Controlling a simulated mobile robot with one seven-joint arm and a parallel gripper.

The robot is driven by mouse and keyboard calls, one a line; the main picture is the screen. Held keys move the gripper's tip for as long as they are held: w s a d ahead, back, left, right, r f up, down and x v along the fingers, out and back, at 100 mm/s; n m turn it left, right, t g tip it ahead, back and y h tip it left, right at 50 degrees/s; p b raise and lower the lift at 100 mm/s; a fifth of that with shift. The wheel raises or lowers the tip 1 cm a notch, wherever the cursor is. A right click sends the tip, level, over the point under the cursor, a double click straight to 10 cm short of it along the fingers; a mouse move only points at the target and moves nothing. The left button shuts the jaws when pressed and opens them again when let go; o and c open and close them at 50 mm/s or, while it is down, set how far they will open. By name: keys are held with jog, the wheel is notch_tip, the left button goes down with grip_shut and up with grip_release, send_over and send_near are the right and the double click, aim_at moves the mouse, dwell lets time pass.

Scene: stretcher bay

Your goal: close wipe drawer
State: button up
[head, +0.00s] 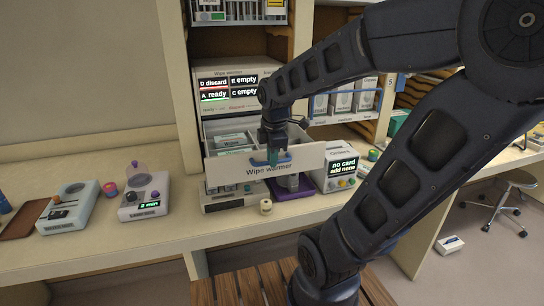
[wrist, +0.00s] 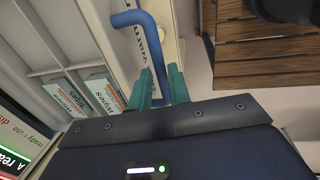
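The wipe warmer (head: 226,88) stands on the counter with a lit status panel. Its drawer (head: 235,171) is pulled out toward me, with a white front lettered "Wipe warmer" and wipe packs (head: 232,141) inside. A blue bar handle (wrist: 150,45) is on the drawer front; it also shows in the head view (head: 258,162). My gripper (head: 272,155) reaches down at the handle. In the wrist view its teal fingers (wrist: 160,78) lie on both sides of the handle bar, close against it. The fingertips are partly hidden in the head view.
Two grey devices (head: 69,207) (head: 144,197) stand to the left. A wheeled stool (head: 500,190) is on the floor at right.

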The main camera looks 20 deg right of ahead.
grip_shut()
jog(key=shift+w, duration=0.15)
jog(key=w, duration=3)
jog(key=shift+w+r, duration=0.1)
jog(key=shift+w, duration=0.15)
jog(key=shift+o, duration=2.1)
grip_release()
notch_tip(320, 180, up, 11)
jog(key=s, duration=0.2)
jog(key=shift+f, duration=0.2)
